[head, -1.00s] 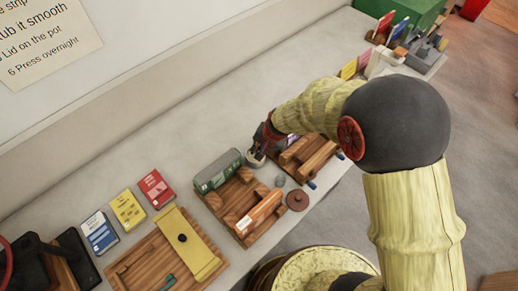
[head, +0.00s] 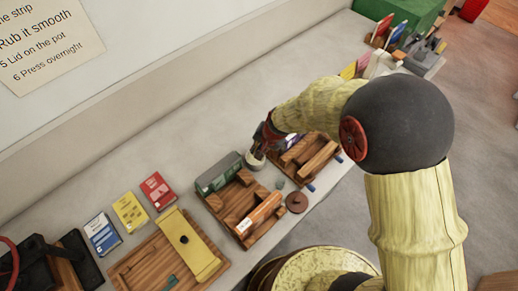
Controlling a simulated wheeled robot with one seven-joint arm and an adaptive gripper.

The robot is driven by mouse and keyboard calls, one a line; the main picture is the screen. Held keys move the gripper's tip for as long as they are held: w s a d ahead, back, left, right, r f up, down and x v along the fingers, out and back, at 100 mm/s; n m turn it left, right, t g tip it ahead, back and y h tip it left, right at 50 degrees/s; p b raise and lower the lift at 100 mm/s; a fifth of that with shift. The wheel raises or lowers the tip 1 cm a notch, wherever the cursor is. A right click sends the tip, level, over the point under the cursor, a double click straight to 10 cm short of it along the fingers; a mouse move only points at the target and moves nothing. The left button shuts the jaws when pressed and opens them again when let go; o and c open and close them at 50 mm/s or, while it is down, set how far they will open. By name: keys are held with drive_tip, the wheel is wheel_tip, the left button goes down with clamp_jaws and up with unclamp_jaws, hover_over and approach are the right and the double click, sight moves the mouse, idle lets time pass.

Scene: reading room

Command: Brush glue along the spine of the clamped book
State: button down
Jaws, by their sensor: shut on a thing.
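My gripper (head: 262,146) is directly above the small grey-white pot (head: 255,160), its fingertips at or near the rim. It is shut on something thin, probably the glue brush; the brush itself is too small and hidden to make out. Right of the pot stands a wooden press (head: 318,158) with parallel beams and blue handle ends. A purple-and-white thing, perhaps the clamped book (head: 291,140), shows at its upper left edge, partly covered by my arm. The spine cannot be made out. A round brown lid (head: 296,202) lies on the bench in front of the pot.
A wooden rack (head: 231,200) left of the pot holds a green box (head: 218,172) and an orange roll or book (head: 260,213). Further left are red, yellow and blue books (head: 158,190) and a wooden board (head: 150,262). The bench behind is clear.

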drive_tip(key=shift+r+p, duration=1.6)
drive_tip(key=shift+r, duration=0.7)
